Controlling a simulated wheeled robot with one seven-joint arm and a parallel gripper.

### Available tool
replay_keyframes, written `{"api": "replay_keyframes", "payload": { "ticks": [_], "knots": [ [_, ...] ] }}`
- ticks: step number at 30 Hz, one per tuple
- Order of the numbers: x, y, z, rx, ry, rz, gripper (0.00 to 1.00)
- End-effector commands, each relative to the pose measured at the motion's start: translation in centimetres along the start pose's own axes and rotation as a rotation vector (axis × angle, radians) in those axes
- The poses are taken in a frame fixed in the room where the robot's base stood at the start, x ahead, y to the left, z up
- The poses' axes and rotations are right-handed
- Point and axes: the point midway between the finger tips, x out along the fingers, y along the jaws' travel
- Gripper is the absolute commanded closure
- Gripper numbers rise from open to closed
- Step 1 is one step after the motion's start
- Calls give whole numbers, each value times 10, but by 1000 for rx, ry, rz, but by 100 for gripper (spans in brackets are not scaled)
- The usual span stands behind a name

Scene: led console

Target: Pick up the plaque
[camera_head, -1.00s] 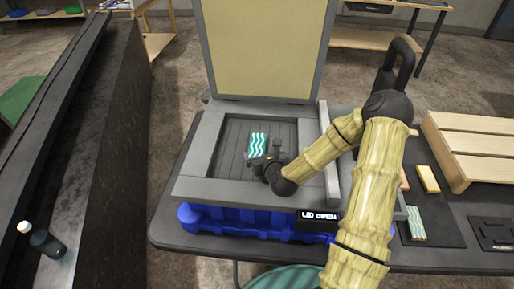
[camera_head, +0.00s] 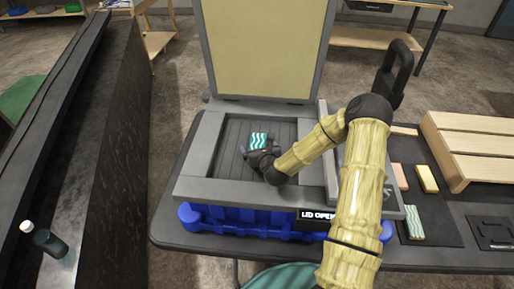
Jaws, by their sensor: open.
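A plaque (camera_head: 258,138) with teal and white wavy stripes lies in the recessed tray of the grey console (camera_head: 200,140), whose lid (camera_head: 262,48) stands open behind it. My gripper (camera_head: 259,152) is over the tray, at the near end of this plaque, and hides that end. The jaws are open; whether they touch the plaque cannot be told. A second, paler green and white wavy-striped plaque (camera_head: 414,222) lies on the dark mat to the right.
The console sits on a blue base (camera_head: 250,225) with a "LID OPEN" display (camera_head: 318,215). An orange block (camera_head: 399,177), a yellow block (camera_head: 427,179) and a slatted wooden rack (camera_head: 470,140) are at right.

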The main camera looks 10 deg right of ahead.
Motion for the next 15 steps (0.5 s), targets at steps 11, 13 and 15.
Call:
{"api": "replay_keyframes", "payload": {
  "ticks": [11,13,15],
  "knots": [
    [0,0,0,0,0,0,38],
    [0,0,0,0,0,0,52],
    [0,0,0,0,1,0,65]
  ]
}}
